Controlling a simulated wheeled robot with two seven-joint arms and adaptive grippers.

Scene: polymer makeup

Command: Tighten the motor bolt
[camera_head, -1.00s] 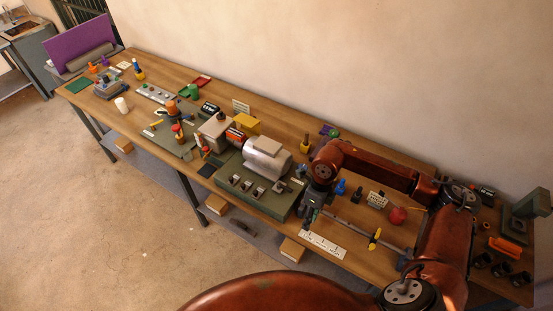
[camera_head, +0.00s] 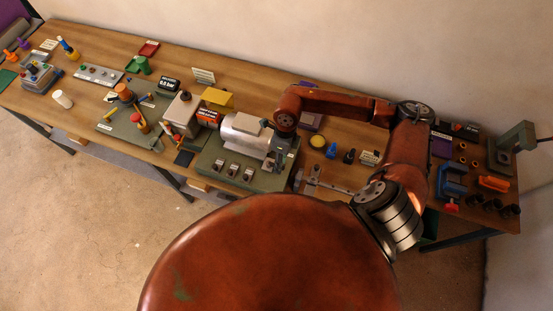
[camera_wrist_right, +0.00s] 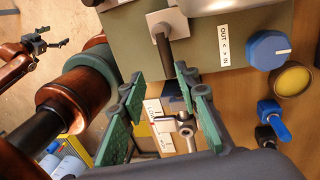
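The silver motor (camera_head: 243,134) lies on a green base block (camera_head: 215,158) with several dark clamp blocks along its front. My right gripper (camera_head: 277,160) is at the right end of this base, seen from above. In the right wrist view it (camera_wrist_right: 160,80) is open, with two green-padded fingers apart. A dark rod with a square grey plate (camera_wrist_right: 168,22) stands out from the base just beyond the fingertips; whether it is the motor bolt I cannot tell. A metal T-shaped tool part (camera_wrist_right: 185,124) shows between the fingers, apparently behind them. My left gripper (camera_wrist_right: 48,42) is open and empty, far left in that view.
A blue knob (camera_wrist_right: 268,49) and yellow disc (camera_wrist_right: 292,79) are close to the right of my right gripper. A blue clamp (camera_head: 452,181) and a grey press (camera_head: 514,146) stand at the bench's right.

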